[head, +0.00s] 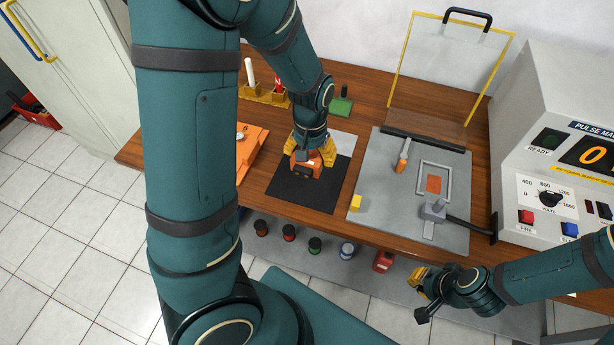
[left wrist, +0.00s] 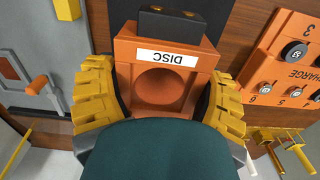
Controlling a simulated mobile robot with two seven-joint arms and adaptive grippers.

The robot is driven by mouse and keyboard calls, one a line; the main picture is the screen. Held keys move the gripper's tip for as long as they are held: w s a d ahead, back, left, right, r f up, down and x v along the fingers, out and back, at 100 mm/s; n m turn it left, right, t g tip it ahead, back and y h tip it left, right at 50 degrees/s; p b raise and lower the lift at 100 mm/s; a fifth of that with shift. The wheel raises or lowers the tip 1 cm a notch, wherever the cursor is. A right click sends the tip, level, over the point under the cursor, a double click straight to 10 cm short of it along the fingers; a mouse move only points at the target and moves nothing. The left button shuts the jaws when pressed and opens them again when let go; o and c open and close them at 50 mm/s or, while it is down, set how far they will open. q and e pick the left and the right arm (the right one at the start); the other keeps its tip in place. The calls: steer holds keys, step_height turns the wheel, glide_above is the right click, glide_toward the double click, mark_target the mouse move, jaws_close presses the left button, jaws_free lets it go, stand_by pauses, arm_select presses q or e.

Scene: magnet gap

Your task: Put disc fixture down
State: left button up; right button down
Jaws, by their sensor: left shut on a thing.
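The disc fixture (head: 306,164) is an orange block over the black mat (head: 286,191) on the wooden table. In the left wrist view the disc fixture (left wrist: 165,83) shows its white DISC label, a round recess and a dark block at one end. My left gripper (head: 312,153) has its yellow fingers on both sides of the fixture and is shut on it. I cannot tell whether the fixture touches the mat. My right gripper (head: 422,294) is at the lower right, in front of the table's edge and away from the fixture; its finger gap is unclear.
A grey plate (head: 383,207) with a clamp (head: 433,211) and a raised yellow-framed guard (head: 393,60) lies right of the mat. The pulse magnetizer (head: 545,190) stands further right. An orange CHARGE board (head: 250,147) lies left, partly behind my arm.

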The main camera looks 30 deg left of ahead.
arm_select(q)
steer(key=b, duration=0.2)
glide_above(306, 184)
step_height(306, 184, down, 6)
steer(key=shift+r, duration=0.2)
steer(key=shift+f+b, duration=0.65)
steer(key=shift+f, duration=1.55)
steer(key=shift+f, duration=0.1)
steer(key=o, duration=1.2)
steer(key=shift+o, duration=0.2)
